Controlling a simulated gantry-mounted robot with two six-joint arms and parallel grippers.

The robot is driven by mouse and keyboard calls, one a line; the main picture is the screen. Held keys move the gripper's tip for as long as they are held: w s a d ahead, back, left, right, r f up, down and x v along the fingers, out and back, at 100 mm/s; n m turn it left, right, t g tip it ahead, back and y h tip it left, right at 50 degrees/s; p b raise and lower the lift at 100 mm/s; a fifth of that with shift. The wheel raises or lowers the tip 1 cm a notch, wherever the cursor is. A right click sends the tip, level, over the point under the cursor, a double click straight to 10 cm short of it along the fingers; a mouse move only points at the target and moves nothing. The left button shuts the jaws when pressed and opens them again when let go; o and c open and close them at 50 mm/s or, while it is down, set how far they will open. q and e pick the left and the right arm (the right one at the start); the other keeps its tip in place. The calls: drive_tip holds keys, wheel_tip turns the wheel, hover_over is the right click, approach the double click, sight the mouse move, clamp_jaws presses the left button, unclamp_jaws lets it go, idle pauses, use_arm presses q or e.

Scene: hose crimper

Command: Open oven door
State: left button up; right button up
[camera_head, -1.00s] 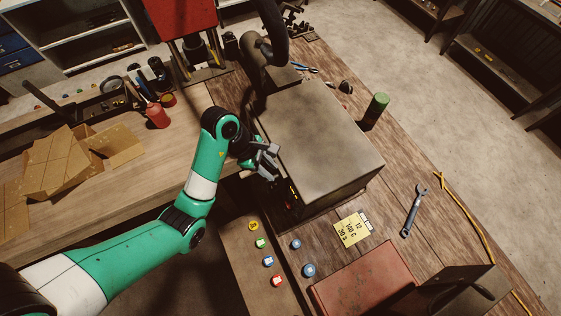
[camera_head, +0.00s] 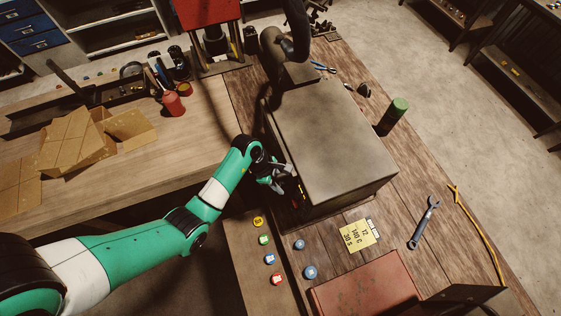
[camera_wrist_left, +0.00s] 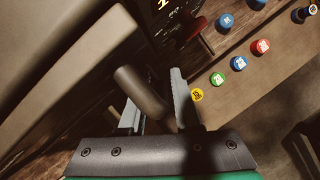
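The oven is a grey metal box (camera_head: 335,140) on the wooden workbench, with a small lit panel at its near left corner. My left gripper (camera_head: 280,174) is at the oven's left-facing front side, beside its top edge. In the left wrist view, a grey cylindrical bar (camera_wrist_left: 141,90), apparently the door handle, lies between the two fingers of my left gripper (camera_wrist_left: 157,108). The fingers are apart, with a visible gap to the right finger. Whether the left finger touches the bar is unclear. The door face is mostly hidden in the head view. My right gripper is not seen.
Several coloured caps (camera_head: 263,240), a yellow note (camera_head: 358,235) and a red box (camera_head: 365,288) lie near the oven. A wrench (camera_head: 425,222) and a green cylinder (camera_head: 393,116) are to its right. A red bottle (camera_head: 174,104) and cardboard (camera_head: 75,145) are on the left bench.

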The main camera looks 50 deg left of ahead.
use_arm(q)
drive_tip(key=shift+f, duration=0.1)
clamp_jaws()
drive_tip(key=shift+w, duration=0.1)
idle(1.3)
